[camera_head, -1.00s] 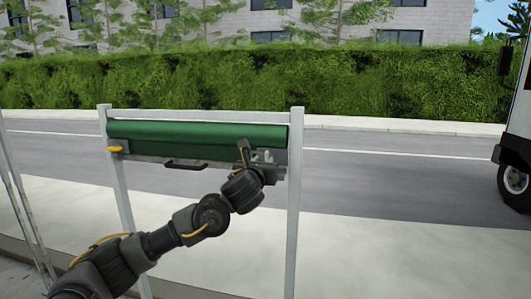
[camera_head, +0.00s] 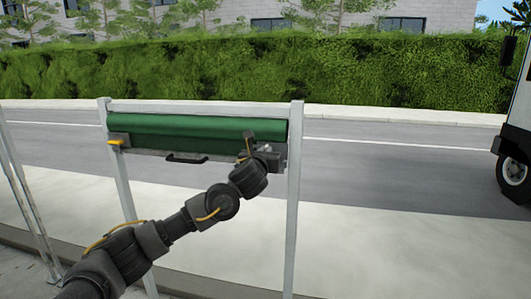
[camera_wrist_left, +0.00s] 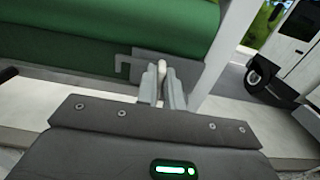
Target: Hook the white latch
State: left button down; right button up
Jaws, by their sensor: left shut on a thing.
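The white latch (camera_wrist_left: 162,68) shows as a small pale end between the fingers of my left gripper (camera_wrist_left: 162,84) in the left wrist view. The fingers are shut on it, and they hide most of it. A grey notched plate (camera_wrist_left: 128,70) is just left of and behind the fingertips, against the green cover (camera_wrist_left: 100,32). In the head view, my left gripper (camera_head: 265,150) is at the right end of the rolled green cover (camera_head: 195,124), near the right post. I cannot tell whether the latch touches the plate. My right gripper is not in view.
A white frame (camera_head: 294,200) holds the green cover. A yellow latch (camera_head: 116,142) is at its left end, and a black handle (camera_head: 186,158) hangs below the middle. Road (camera_head: 400,170) and a hedge (camera_head: 260,70) lie behind. A white truck (camera_head: 517,140) stands at the right.

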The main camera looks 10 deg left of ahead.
pick_arm(q)
jog(key=n+b, duration=0.3)
jog(key=n, duration=0.3)
jog(key=a+f+n+b, duration=0.1)
jog(key=n+b, duration=0.3)
jog(key=n, duration=0.2)
jog(key=n+b, duration=0.4)
jog(key=n, duration=0.1)
jog(key=shift+a+f+n, duration=0.25)
jog(key=shift+f+n, duration=0.05)
jog(key=shift+n, duration=0.1)
dwell(0.6)
jog(key=c, duration=1.5)
grip_release()
